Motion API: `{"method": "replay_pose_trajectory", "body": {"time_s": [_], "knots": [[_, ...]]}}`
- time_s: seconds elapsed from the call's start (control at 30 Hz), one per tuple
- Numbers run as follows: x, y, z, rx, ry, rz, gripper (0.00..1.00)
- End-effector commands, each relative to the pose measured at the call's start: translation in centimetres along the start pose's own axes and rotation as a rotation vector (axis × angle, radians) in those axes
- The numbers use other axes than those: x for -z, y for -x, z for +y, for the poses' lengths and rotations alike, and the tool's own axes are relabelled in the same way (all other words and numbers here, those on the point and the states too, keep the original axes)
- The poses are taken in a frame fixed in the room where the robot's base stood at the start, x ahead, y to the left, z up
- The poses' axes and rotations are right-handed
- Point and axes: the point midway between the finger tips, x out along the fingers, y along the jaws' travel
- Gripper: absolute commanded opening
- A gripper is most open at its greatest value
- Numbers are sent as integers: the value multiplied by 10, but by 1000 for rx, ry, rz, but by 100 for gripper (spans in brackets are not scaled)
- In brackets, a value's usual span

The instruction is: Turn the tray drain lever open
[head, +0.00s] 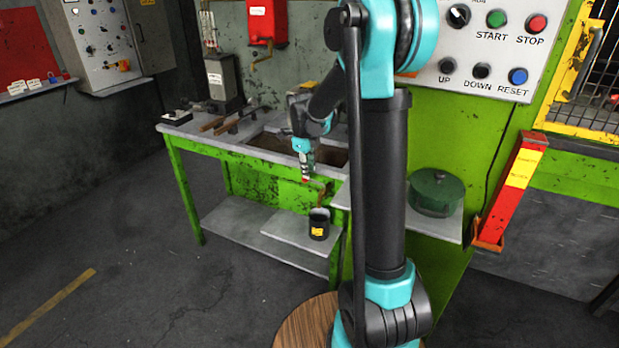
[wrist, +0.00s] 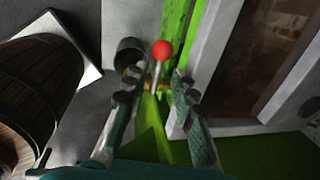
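The drain lever, a thin metal shaft with a red ball knob (wrist: 162,49), shows in the wrist view at the green bench edge. Brass valve parts (wrist: 155,87) show below the knob. My gripper (wrist: 156,82) is open, with one finger on either side of the lever shaft in the picture. I see gaps on both sides; how deep the shaft sits between the fingers I cannot tell. In the head view my gripper (head: 306,172) points down at the front of the bench, beside the brass drain fitting (head: 325,190). The tray (head: 328,155) is sunk in the bench top.
A dark bucket (head: 319,226) with a yellow label stands on the low shelf (head: 262,236) under the drain. A wooden barrel (wrist: 35,95) is close on the left in the wrist view. Tongs and tools (head: 215,122) lie on the bench top. Floor at left is clear.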

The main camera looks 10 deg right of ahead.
Motion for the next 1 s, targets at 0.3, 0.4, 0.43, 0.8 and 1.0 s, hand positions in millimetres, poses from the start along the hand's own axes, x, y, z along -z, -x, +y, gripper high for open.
{"method": "replay_pose_trajectory", "body": {"time_s": [0.3,0.4,0.43,0.8,1.0], "knots": [[0,-38,0,0,0,0,26],[0,-42,0,0,0,0,26],[0,-42,0,0,0,0,26],[0,-42,0,0,0,0,9],[0,-42,0,0,1,-2,0]]}}
